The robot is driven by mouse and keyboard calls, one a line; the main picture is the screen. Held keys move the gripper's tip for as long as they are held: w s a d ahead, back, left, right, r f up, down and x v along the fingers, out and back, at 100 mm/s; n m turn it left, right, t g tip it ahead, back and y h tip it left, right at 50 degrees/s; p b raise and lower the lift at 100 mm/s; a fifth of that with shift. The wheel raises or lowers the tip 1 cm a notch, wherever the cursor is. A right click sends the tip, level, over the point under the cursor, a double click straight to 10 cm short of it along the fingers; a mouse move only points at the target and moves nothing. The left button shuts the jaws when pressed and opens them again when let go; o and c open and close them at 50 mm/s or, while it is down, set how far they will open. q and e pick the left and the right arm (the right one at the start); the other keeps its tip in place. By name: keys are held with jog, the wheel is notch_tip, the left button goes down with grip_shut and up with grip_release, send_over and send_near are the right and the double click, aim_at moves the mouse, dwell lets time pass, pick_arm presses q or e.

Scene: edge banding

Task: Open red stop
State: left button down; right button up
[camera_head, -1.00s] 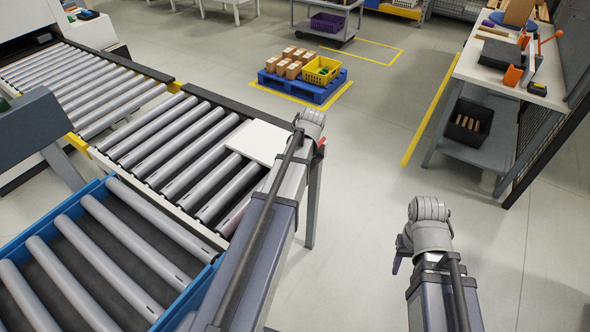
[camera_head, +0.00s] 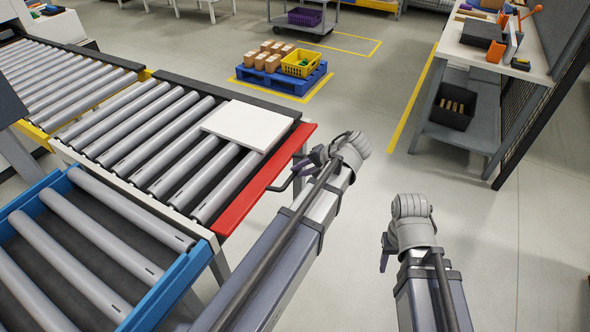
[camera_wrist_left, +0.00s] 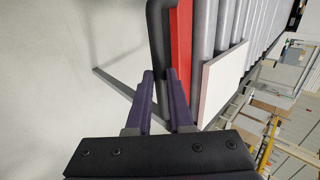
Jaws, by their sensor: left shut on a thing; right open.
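The red stop (camera_head: 262,182) is a long red bar along the right edge of the roller conveyor. In the left wrist view it runs beside the rollers (camera_wrist_left: 182,45). Its dark bar handle (camera_head: 290,177) stands out on its outer side, and it also shows in the left wrist view (camera_wrist_left: 160,40). My left gripper (camera_head: 312,158) is at this handle, its purple fingers shut around it (camera_wrist_left: 160,90). A white panel (camera_head: 248,124) lies flat on the rollers beside the stop. My right gripper (camera_head: 385,255) is open over the floor, clear of the conveyor; its fingers are partly hidden.
A blue-framed roller cart (camera_head: 168,290) stands at the conveyor's near end. A blue pallet (camera_head: 285,83) with cartons and a yellow crate (camera_head: 302,66) sits behind. A workbench (camera_head: 478,60) stands at the right. The floor between is free.

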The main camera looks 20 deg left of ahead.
pick_arm(q)
jog(key=shift+d+f+b, duration=0.25)
jog(key=shift+f+b, duration=0.2)
jog(key=shift+f, duration=0.2)
jog(key=shift+d+f+b, duration=0.25)
jog(key=shift+f+b, duration=0.2)
jog(key=shift+f, duration=0.15)
jog(key=c, duration=0.8)
grip_release()
jog(key=shift+d, duration=0.1)
jog(key=p+v, duration=0.5)
jog(key=v, duration=0.2)
jog(key=shift+d+r+p, duration=0.2)
jog(key=shift+r+p, duration=0.15)
jog(key=shift+r, duration=0.05)
jog(key=shift+s, duration=0.1)
